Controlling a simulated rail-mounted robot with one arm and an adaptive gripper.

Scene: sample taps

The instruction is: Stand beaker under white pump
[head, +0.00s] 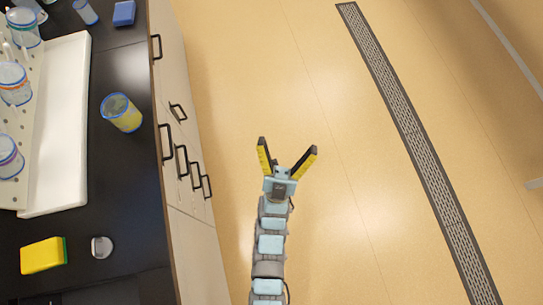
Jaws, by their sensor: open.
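A clear beaker (122,113) with a blue rim and what looks like yellow liquid or tint stands alone on the black counter, near its front edge. I cannot tell whether it is the task's beaker. My gripper (288,150) is open and empty, its two yellow-padded fingers spread. In the picture it is over the floor, to the right of the counter and well apart from the beaker. No white pump can be made out in this view.
A white pegboard rack with a tray (62,120) holds several blue-rimmed vessels at the left. A yellow sponge (42,256), a small grey round object (102,247) and a blue block (124,13) lie on the counter (115,190). Drawer handles (181,160) jut out. The floor (350,220) is clear.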

